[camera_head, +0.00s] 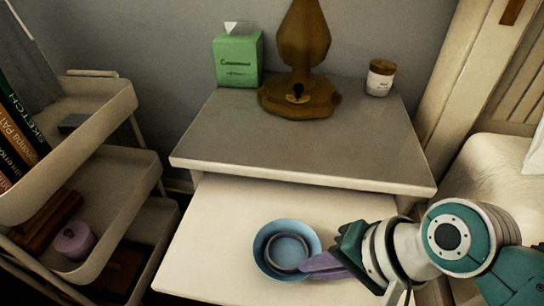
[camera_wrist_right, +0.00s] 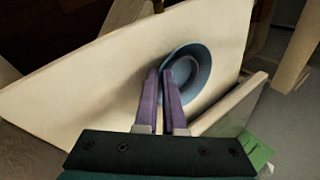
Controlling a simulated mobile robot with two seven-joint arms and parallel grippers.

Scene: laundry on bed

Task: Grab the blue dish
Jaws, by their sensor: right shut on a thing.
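The blue dish (camera_head: 263,249) is a round, shallow bowl with a smaller ring inside it. It rests on the white lower surface (camera_head: 215,240) that sticks out in front of the nightstand. It also shows in the right wrist view (camera_wrist_right: 204,72). My right gripper (camera_head: 304,267) comes in from the right, and its purple fingers are shut on the dish's near right rim. In the wrist view the fingers (camera_wrist_right: 161,74) are close together at the dish's edge and hide part of it. My left gripper is in neither view.
The nightstand's grey top (camera_head: 225,135) overhangs behind the dish. A brown lamp (camera_head: 303,45), a green tissue box (camera_head: 238,60) and a small jar (camera_head: 380,78) stand on it. A shelved cart (camera_head: 115,175) is at the left, and a bed (camera_head: 485,165) at the right. The white surface around the dish is clear.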

